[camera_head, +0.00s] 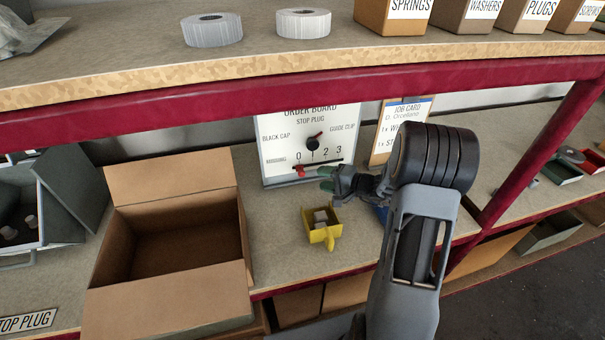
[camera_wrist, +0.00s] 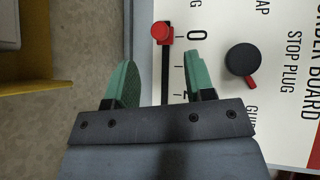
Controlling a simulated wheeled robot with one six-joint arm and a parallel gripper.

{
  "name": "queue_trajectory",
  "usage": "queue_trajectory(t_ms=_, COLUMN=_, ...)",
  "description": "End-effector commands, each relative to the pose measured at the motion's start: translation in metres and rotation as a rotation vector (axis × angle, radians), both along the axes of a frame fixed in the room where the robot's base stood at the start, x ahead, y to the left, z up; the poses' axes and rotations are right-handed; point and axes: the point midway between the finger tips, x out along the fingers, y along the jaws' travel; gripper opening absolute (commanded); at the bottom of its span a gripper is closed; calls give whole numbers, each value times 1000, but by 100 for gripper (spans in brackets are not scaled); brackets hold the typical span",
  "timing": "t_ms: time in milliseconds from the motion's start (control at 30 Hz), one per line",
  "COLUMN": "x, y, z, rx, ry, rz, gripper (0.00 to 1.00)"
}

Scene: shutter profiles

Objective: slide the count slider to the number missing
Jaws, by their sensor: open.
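The white order board (camera_head: 275,135) stands upright at the back of the lower shelf. Its red count slider (camera_head: 299,170) sits at the left end of a dark slot, level with 0; the scale reads 0 to 3. In the wrist view the slider (camera_wrist: 162,33) is beside the 0, with the slot running down from it between my fingers. My gripper (camera_head: 326,179) is open and empty in front of the board, just right of the slider. Its green fingertips in the wrist view (camera_wrist: 160,78) straddle the slot and are apart from the slider.
A dial (camera_head: 314,143) above the scale has its red pointer toward GUIDE CLIP. A job card (camera_head: 392,125) stands right of the board, partly hidden by my arm. A yellow bin (camera_head: 321,234) holding small grey parts and an open cardboard box (camera_head: 170,270) stand in front. The upper shelf edge (camera_head: 200,112) runs overhead.

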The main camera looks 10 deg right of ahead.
Motion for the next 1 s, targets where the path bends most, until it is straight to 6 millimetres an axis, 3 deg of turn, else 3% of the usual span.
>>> queue_trajectory(t_ms=200, x=28, y=31, z=-9, rx=0, ry=3, rz=4, gripper=49)
queue_trajectory(t_ms=400, x=46, y=49, z=-15, rx=-1, ry=2, rz=3, gripper=49)
queue_trajectory(t_ms=1000, x=58, y=60, z=-20, rx=-1, ry=2, rz=1, gripper=46)
